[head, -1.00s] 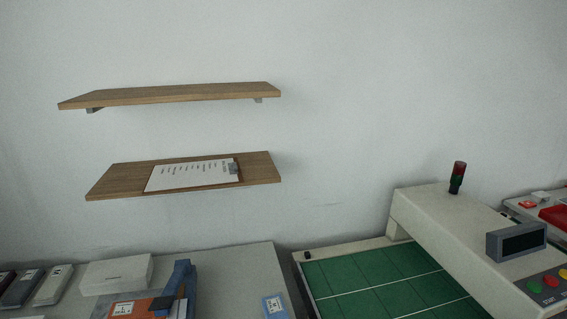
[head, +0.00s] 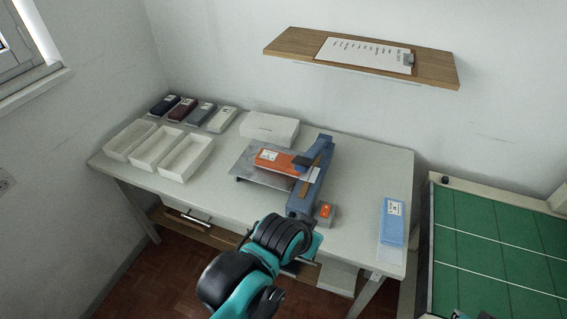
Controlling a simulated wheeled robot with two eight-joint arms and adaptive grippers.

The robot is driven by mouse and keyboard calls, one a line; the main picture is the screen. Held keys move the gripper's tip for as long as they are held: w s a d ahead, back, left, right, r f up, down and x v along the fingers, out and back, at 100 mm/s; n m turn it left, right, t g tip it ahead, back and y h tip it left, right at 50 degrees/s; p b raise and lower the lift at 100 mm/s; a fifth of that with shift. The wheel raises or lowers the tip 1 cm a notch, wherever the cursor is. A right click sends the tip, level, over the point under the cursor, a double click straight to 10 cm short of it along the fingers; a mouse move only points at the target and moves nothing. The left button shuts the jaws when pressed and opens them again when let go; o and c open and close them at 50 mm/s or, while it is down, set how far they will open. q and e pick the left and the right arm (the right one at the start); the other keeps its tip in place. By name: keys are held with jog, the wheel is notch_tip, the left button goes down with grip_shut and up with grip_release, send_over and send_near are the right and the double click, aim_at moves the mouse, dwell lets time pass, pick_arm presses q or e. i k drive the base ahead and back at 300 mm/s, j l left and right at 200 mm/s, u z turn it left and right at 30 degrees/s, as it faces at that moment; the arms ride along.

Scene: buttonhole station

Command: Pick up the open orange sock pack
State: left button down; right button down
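The orange sock pack (head: 284,162) lies flat on a grey metal plate (head: 243,168) at the middle of the table. It has a white label on its left part. Its pale right end reaches to the blue arm of a bench device (head: 309,180), which partly covers it. My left arm, teal and black, rises from the bottom middle in front of the table. I cannot make out its gripper fingers. A small teal piece shows at the bottom edge on the right; no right gripper is visible. Nothing of mine touches the pack.
A blue pack (head: 393,220) lies at the table's right end. Three open white trays (head: 186,157) and several dark and light packs stand on the left. A white box (head: 269,129) is behind the plate. A shelf (head: 435,68) hangs above; a green-topped machine (head: 490,240) stands right.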

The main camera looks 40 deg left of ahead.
aim_at(267, 158)
jog(key=j, duration=0.7)
jog(key=i+j, duration=0.15)
jog(key=j, duration=0.55)
jog(key=i, duration=0.5)
